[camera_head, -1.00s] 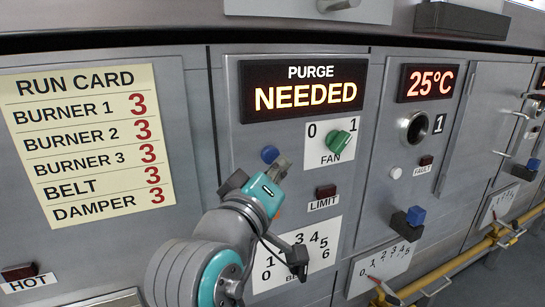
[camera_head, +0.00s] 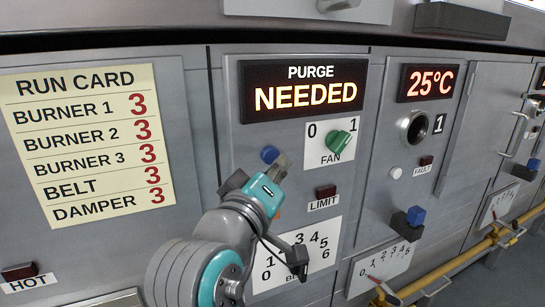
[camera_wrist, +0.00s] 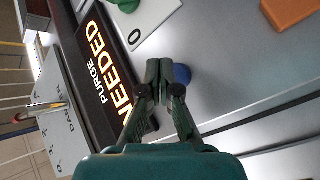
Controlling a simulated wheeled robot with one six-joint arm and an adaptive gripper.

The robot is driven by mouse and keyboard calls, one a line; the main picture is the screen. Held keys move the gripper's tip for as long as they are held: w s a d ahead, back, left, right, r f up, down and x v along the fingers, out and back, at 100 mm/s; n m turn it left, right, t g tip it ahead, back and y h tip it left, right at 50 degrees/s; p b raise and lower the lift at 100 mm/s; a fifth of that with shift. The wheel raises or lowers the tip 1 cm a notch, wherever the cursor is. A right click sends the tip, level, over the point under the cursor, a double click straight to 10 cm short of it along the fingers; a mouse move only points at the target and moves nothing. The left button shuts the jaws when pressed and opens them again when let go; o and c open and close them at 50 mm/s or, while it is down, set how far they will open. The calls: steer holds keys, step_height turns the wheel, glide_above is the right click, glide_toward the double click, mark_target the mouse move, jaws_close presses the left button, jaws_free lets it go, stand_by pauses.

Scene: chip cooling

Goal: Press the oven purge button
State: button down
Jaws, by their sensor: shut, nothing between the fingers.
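The round blue button (camera_head: 269,154) sits on the grey panel below the display (camera_head: 302,89), which reads "PURGE NEEDED". My gripper (camera_head: 283,163) is shut and empty, with its tips just right of and below the button in the head view. In the wrist view, my gripper's shut fingertips (camera_wrist: 160,68) are beside the blue button (camera_wrist: 182,75), partly covering it. I cannot tell whether they touch it.
The green fan knob (camera_head: 341,142) on its 0–1 plate is close to the right of my gripper. The limit lamp (camera_head: 326,191) is below it. The run card (camera_head: 88,140) is at the left. A yellow pipe (camera_head: 455,265) runs along the lower right.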

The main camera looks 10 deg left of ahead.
steer(key=shift+w, duration=0.1)
steer(key=shift+w+a, duration=0.25)
steer(key=shift+w+a, duration=0.25)
steer(key=shift+w, duration=0.15)
stand_by(1.0)
steer(key=shift+s, duration=0.1)
steer(key=shift+s+d, duration=0.5)
steer(key=shift+s, duration=0.15)
steer(key=shift+s+d, duration=0.7)
steer(key=shift+s, duration=0.35)
steer(key=shift+s+d, duration=0.7)
steer(key=shift+s, duration=0.3)
